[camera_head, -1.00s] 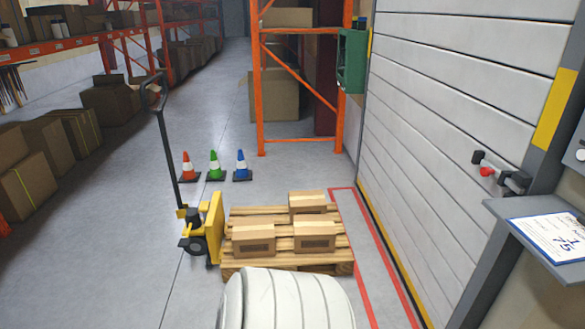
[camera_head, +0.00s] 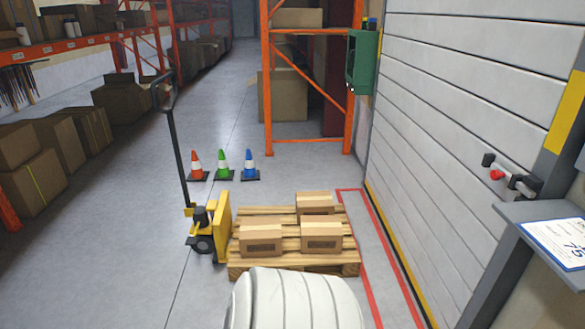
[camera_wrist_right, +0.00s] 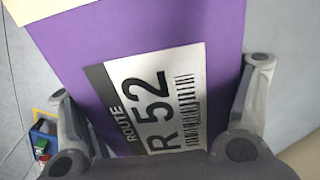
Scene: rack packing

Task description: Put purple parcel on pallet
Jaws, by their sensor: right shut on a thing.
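The purple parcel (camera_wrist_right: 110,45) fills the middle of the right wrist view, with a white label reading "ROUTE R 52" and a barcode. My right gripper (camera_wrist_right: 160,115) is shut on it, one finger on each side. The wooden pallet (camera_head: 290,268) lies on the floor in the lower middle of the head view. Several brown boxes (camera_head: 261,240) rest on it, with bare slats at its back left. The parcel, my right gripper and my left gripper do not show in the head view.
A yellow pallet jack (camera_head: 222,228) stands at the pallet's left end. Three cones, red, green and blue (camera_head: 249,167), stand behind it. An orange rack (camera_head: 268,90) is farther back. A white shutter wall (camera_head: 460,110) and a grey shelf (camera_head: 530,215) are on the right.

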